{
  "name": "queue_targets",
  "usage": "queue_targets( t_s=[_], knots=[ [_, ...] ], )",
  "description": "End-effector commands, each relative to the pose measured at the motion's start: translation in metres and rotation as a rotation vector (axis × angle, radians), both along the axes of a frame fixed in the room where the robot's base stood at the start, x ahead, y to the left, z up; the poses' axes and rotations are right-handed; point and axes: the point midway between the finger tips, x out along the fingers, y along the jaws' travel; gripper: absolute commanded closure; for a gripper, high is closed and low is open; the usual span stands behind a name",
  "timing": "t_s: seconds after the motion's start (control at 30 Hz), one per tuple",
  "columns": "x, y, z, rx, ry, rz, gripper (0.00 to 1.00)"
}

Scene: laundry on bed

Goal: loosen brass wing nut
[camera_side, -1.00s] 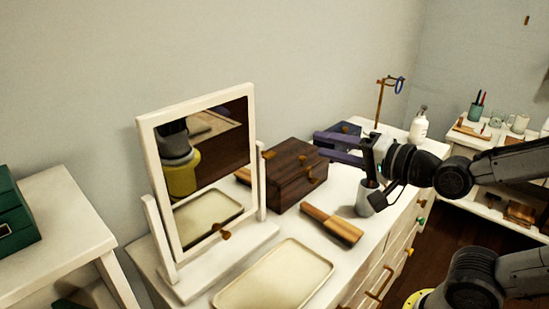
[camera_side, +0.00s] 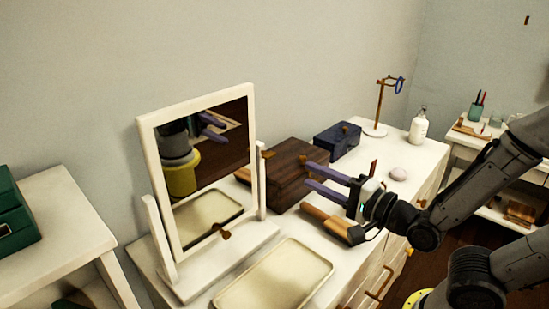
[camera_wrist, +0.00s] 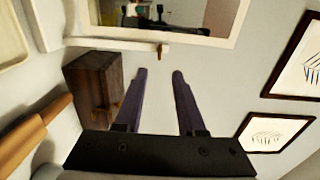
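The white-framed tilting mirror (camera_side: 198,106) stands on the dresser at left of centre. A small brass piece, which looks like the wing nut (camera_side: 268,155), sits at its right post. The wrist view also shows the open fingers (camera_wrist: 160,72).
A dark wooden box (camera_side: 285,165) stands between mirror and gripper. A wooden-handled brush (camera_side: 325,222) lies below my gripper. A cream tray (camera_side: 275,280) is in front. A blue box (camera_side: 338,140), a brass stand (camera_side: 379,105) and a white bottle (camera_side: 418,128) are at the back.

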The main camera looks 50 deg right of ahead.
Motion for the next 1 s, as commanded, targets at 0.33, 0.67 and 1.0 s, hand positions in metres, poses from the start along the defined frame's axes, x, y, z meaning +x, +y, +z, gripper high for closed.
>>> queue_targets(
  t_s=[0.33, 0.67, 1.0],
  knots=[
    [0.033, -0.001, -0.001, 0.001, 0.003, -0.001, 0.61],
    [0.089, -0.001, -0.001, 0.001, 0.0, -0.001, 0.61],
    [0.117, 0.0, -0.001, 0.002, 0.0, 0.0, 0.61]
  ],
)
